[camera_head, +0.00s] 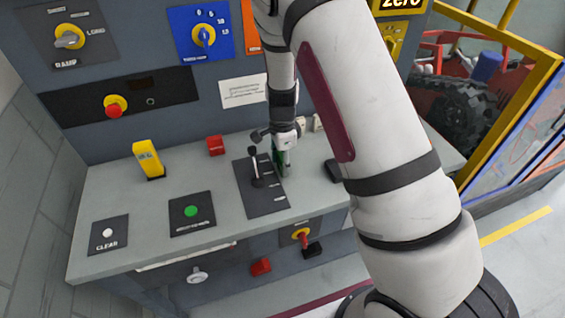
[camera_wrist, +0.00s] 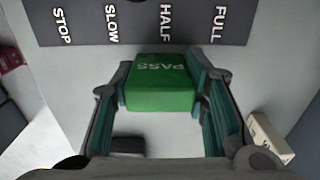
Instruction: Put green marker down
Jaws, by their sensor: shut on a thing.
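The green marker (camera_wrist: 160,85) is a green block with "PASS" on its face, seen in the wrist view between the two fingers of my gripper (camera_wrist: 162,92). The fingers press on its left and right sides. In the head view my gripper (camera_head: 283,158) is low over the grey desk top (camera_head: 120,190), just right of the black speed lever plate (camera_head: 262,203). Only a sliver of green shows there. I cannot tell whether the marker touches the desk.
The black lever (camera_head: 255,165) stands up close left of my gripper. A dark object (camera_head: 332,170) lies to the right. The desk front left has bare room between button plates.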

